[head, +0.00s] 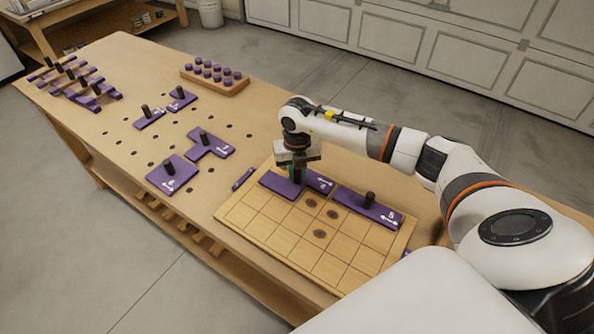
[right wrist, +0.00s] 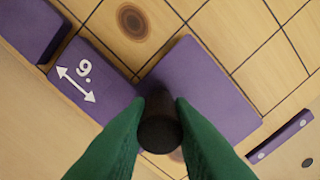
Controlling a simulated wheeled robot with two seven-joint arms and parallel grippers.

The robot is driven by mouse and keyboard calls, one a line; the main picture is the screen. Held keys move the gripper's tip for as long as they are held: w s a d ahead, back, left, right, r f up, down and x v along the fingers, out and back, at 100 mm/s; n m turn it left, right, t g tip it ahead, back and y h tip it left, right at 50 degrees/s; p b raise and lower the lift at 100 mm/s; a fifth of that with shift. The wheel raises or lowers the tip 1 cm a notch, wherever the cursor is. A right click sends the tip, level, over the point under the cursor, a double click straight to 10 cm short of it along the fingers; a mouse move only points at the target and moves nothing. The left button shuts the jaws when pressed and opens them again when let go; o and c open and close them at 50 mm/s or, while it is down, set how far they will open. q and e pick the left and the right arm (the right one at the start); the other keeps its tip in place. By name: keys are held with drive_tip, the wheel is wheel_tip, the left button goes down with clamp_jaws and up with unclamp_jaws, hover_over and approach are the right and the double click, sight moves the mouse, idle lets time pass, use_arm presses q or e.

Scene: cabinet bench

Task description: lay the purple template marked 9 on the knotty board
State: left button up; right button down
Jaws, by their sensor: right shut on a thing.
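The purple template marked 9 (head: 278,185) is at the far edge of the knotty board (head: 237,219), a pale gridded board with dark knots. My right gripper (head: 297,173) is shut on its dark knob. In the right wrist view the green fingers (right wrist: 158,125) close around that knob, and the template (right wrist: 205,85) shows its 9 and a white double arrow. It is over the board or on it; I cannot tell whether it touches. Part of it is hidden behind the fingers. My left gripper is not in view.
A purple template marked 5 (head: 368,208) lies on the board, right of the held one. A small purple bar (head: 243,178) is just left of the board. Other purple templates (head: 172,174) and a knob tray (head: 214,80) are on the bench. The board's front squares are clear.

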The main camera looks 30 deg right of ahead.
drive_tip(key=c, duration=0.8)
unclamp_jaws()
drive_tip(key=shift+r+p, duration=2.9)
drive_tip(key=shift+r, duration=1.15)
drive_tip(key=shift+f, duration=0.1)
